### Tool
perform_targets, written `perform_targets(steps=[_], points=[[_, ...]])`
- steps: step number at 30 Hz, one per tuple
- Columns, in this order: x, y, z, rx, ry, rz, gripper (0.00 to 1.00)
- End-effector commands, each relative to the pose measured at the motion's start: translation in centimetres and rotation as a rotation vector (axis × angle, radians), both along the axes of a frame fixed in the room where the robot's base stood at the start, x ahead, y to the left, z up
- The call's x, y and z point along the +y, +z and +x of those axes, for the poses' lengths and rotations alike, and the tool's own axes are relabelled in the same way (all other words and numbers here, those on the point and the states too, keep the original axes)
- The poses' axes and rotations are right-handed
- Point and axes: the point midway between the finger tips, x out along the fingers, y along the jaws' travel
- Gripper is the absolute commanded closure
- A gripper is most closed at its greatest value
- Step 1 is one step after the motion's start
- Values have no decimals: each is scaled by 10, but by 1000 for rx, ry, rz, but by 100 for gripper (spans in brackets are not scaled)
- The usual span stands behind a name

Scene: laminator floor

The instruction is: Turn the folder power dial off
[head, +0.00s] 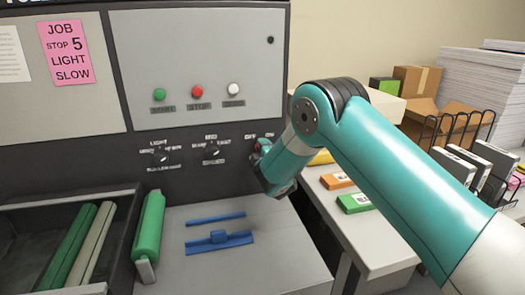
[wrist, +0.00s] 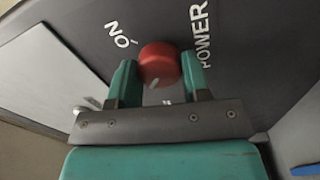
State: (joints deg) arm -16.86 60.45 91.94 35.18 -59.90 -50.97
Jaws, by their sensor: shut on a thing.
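The power dial (wrist: 159,62) is a red round knob on the dark machine panel, seen in the wrist view. A white "ON" label is at its upper left and a "POWER" label at its right. A pale pointer mark shows on its lower part. My gripper (wrist: 160,72) has one teal finger on each side of the dial and is shut on it. In the head view my gripper (head: 262,148) is at the right end of the panel, by the "OFF" and "ON" labels, and hides most of the dial.
Two other dials, a left one (head: 162,158) and a middle one (head: 214,154), sit on the same panel. Green, red and white buttons (head: 197,92) are above. A green roller (head: 150,227) and blue guides (head: 219,239) lie below. A side table (head: 388,250) holds coloured boxes.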

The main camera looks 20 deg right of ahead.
Motion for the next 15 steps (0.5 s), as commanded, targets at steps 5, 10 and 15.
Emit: perform_targets(steps=[5, 10, 15], points=[[0, 0, 0, 0, 1, -5, 80], [0, 0, 0, 1, 0, -4, 80], [0, 0, 0, 1, 0, -3, 31]])
